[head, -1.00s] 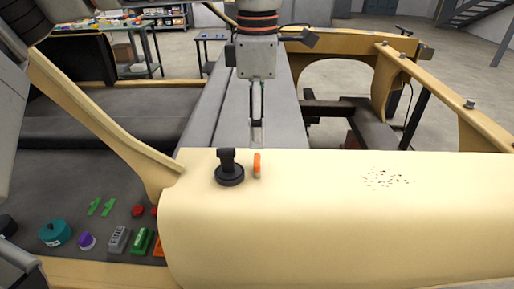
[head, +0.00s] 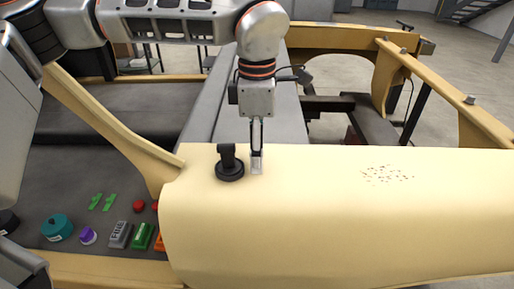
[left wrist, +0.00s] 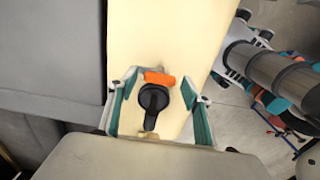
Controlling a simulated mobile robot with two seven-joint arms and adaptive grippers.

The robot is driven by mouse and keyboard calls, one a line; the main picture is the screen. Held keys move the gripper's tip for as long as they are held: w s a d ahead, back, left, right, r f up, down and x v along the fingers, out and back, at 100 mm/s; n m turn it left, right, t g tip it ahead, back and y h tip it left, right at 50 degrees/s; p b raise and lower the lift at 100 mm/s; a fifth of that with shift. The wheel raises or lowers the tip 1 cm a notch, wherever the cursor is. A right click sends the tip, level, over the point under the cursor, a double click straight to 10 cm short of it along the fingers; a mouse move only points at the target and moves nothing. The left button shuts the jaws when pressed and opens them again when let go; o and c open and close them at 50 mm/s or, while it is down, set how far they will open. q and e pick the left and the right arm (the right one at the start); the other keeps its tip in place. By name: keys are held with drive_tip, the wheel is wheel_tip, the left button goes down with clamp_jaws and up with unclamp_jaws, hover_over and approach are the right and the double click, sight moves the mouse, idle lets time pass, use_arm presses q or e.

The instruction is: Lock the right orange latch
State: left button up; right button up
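The orange latch (left wrist: 160,78) is a small orange bar on the cream shell (head: 330,215). In the head view it is hidden behind my left gripper. A black knob (head: 229,165) with a raised handle stands just left of it. It also shows in the left wrist view (left wrist: 152,98), beside the latch. My left gripper (head: 257,165) points down over the latch, fingertips at about the shell's surface. In the left wrist view (left wrist: 160,80) its fingers are apart, one past each end of the latch. Whether they touch it I cannot tell. My right gripper is not in view.
Several small parts lie on the dark surface at the lower left, among them a teal knob (head: 57,228), a purple knob (head: 88,236) and a green block (head: 142,236). A cream strut (head: 110,125) slants beside them.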

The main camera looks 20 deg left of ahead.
use_arm(q)
drive_tip(key=c, duration=0.8)
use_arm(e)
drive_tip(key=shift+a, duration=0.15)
